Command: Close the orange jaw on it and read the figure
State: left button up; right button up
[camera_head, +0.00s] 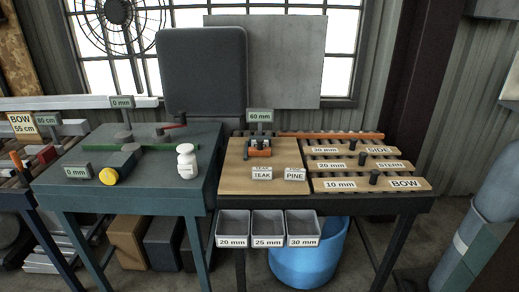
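A small measuring device with an orange jaw (258,154) stands at the back of the tan board (234,181) on the middle bench. A sign above it (260,115) reads 60 mm. Whether anything sits between its jaws is too small to tell. In front of it stand pale blocks labelled TEAK (262,174) and PINE (295,174); another label behind the TEAK one is partly hidden. Neither of my grippers is in view.
Slatted racks marked SIDE (378,149), STERN (389,164) and BOW (404,184) lie right. Grey bins (267,241) hang in front, above a blue tub (310,265).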

aim_at(258, 151)
jog(key=i+l, duration=0.4)
jog(key=i, duration=0.15)
jog(key=i+l+z, duration=0.1)
jog(key=i+l, duration=0.3)
jog(key=i, duration=0.15)
